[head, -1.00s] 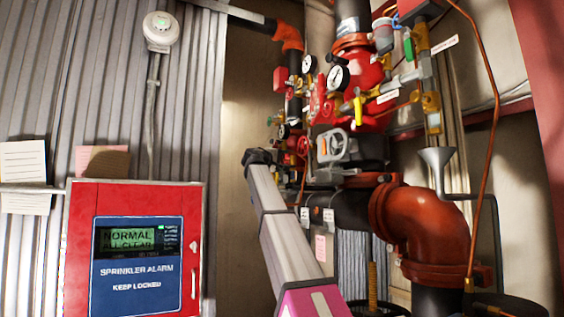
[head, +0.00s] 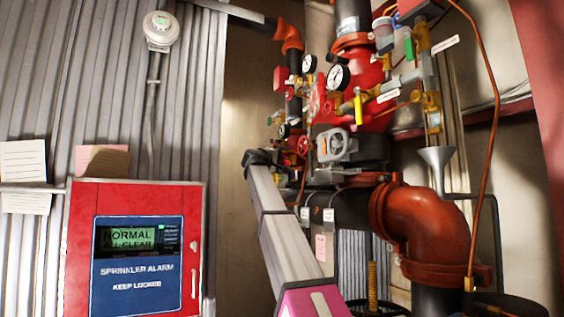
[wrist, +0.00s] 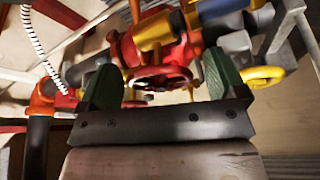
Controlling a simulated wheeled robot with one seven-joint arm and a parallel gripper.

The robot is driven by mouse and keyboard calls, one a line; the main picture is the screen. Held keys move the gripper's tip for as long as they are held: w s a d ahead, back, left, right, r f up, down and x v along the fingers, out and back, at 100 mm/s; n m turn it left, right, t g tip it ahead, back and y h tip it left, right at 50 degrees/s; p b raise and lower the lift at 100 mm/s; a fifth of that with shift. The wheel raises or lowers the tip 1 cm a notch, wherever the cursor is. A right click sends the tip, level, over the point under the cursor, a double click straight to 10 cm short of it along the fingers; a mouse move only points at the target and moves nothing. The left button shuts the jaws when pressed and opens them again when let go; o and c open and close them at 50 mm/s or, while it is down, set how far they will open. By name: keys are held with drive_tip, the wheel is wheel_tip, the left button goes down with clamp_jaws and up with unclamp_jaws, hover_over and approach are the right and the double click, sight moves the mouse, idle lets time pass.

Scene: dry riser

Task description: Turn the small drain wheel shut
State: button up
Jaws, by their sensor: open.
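A small red handwheel (wrist: 160,79) shows in the wrist view, in front of red and yellow valve fittings. My gripper (wrist: 160,64) is open, with one green-padded finger to the left of this wheel and one to the right. Neither finger appears to press on the rim; the exact depth between them and the wheel is hard to tell. In the head view a small red wheel (head: 303,145) sits among the riser's valves; I cannot tell for sure that it is the same one. My gripper is not visible in the head view.
A yellow ring-shaped handle (wrist: 262,77) is just right of my right finger. An orange-jointed pipe (wrist: 42,100) stands to the left. A red alarm box (head: 190,192) hangs at left.

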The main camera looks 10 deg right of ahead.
drive_tip(key=shift+a, duration=0.1)
drive_tip(key=v, duration=1)
drive_tip(key=shift+s+a, duration=0.2)
drive_tip(key=shift+s, duration=0.1)
drive_tip(key=c, duration=0.3)
wheel_tip(320, 180, up, 4)
drive_tip(key=w+n+g+y, duration=0.2)
drive_tip(key=n+g+y, duration=0.15)
drive_tip(key=n, duration=0.75)
drive_tip(key=shift+n+g+h, duration=0.3)
drive_tip(key=shift+g+h, duration=0.05)
drive_tip(key=x, duration=1)
drive_tip(key=shift+w+d, duration=0.1)
drive_tip(key=shift+w, duration=0.15)
